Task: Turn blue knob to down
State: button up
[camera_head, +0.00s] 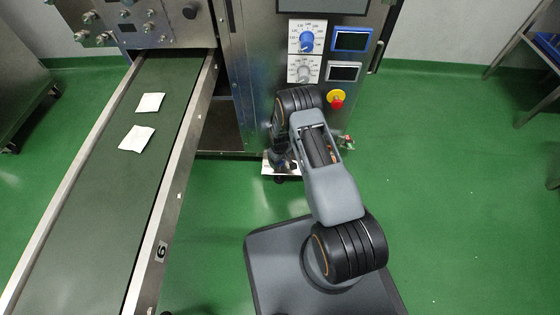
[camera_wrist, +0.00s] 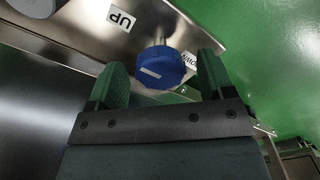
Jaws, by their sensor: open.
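The blue knob (camera_wrist: 162,68) shows in the wrist view on a short metal post, with a white line on its face. A label reading UP (camera_wrist: 121,19) is to its upper left and one reading DOWN (camera_wrist: 190,60), partly covered, is at its right. My gripper (camera_wrist: 163,76) is open, with one green-padded finger on each side of the knob. Gaps show between knob and fingers; I cannot tell the depth. In the head view my gripper is low at the machine's front, largely hidden by my arm, and I cannot make out this knob there.
In the head view, a blue dial (camera_head: 307,41), a grey dial (camera_head: 303,73) and a red emergency button (camera_head: 337,99) sit on the machine's front panel. A conveyor (camera_head: 92,205) carrying two white teabags (camera_head: 150,103) runs along the left. Green floor is open at the right.

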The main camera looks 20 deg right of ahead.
jog(key=shift+c, duration=0.3)
jog(key=c, duration=0.9)
jog(key=shift+o, duration=0.2)
jog(key=shift+f, duration=0.1)
jog(key=n+b, duration=0.1)
jog(key=n, duration=0.4)
jog(key=shift+w+d+n, duration=0.1)
jog(key=shift+d+n, duration=0.05)
jog(key=shift+n, duration=0.25)
jog(key=shift+w+n+b, duration=0.1)
jog(key=shift+n+b, duration=0.5)
jog(key=shift+n, duration=1.9)
jog(key=o, duration=0.9)
